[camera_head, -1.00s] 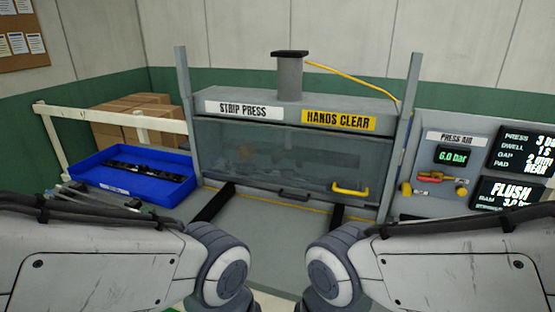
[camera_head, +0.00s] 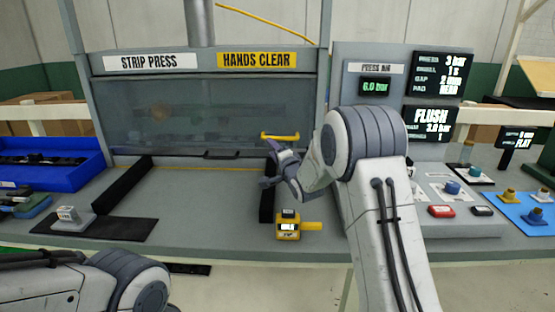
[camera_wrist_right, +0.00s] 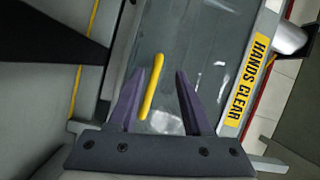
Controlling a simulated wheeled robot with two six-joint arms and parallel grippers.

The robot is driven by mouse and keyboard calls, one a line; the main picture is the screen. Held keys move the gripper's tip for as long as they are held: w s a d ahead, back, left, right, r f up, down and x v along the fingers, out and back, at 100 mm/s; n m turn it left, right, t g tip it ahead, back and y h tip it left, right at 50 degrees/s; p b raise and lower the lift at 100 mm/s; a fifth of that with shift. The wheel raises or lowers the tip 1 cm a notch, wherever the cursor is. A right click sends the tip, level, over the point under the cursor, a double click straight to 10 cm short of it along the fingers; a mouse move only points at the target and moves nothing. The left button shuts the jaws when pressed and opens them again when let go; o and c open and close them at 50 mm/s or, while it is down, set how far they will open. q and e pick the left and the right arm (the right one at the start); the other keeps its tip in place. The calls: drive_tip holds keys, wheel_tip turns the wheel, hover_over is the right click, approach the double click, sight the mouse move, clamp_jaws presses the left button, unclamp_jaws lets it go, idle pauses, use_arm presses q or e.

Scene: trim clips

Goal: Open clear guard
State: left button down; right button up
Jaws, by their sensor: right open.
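The clear guard (camera_head: 200,120) is a see-through grey panel across the front of the strip press. It hangs down over the opening and looks closed. Its yellow handle (camera_head: 280,137) is at the lower right. My right gripper (camera_head: 268,164) is open in front of the handle. In the right wrist view, the handle (camera_wrist_right: 153,85) appears between the open fingers (camera_wrist_right: 160,80), nearer the left finger. I cannot tell whether they touch. A dark handle (camera_head: 220,154) is at the guard's lower edge. My left gripper is out of view; only part of that arm shows at the lower left.
A yellow gauge block (camera_head: 288,228) stands on the bench below the right gripper. Dark rails (camera_head: 122,190) run forward from the press. A blue tray (camera_head: 75,170) is at left, and a control panel (camera_head: 455,210) at right. The bench between the rails is clear.

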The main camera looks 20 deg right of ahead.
sight(279, 139)
drive_tip(key=w+d+f+m+t+b, duration=0.1)
drive_tip(key=d+m+t, duration=0.1)
drive_tip(key=d, duration=0.3)
drive_tip(key=shift+w+a+r+p, duration=0.1)
drive_tip(key=shift+w+r+p, duration=0.1)
drive_tip(key=shift+w, duration=1.05)
drive_tip(key=shift+w+a+r+p, duration=0.1)
drive_tip(key=shift+w+p, duration=0.1)
drive_tip(key=shift+w, duration=1)
drive_tip(key=shift+w+a+r+p, duration=0.1)
drive_tip(key=shift+w+r+p, duration=0.1)
drive_tip(key=shift+w, duration=1.05)
drive_tip(key=shift+c, duration=0.3)
clamp_jaws()
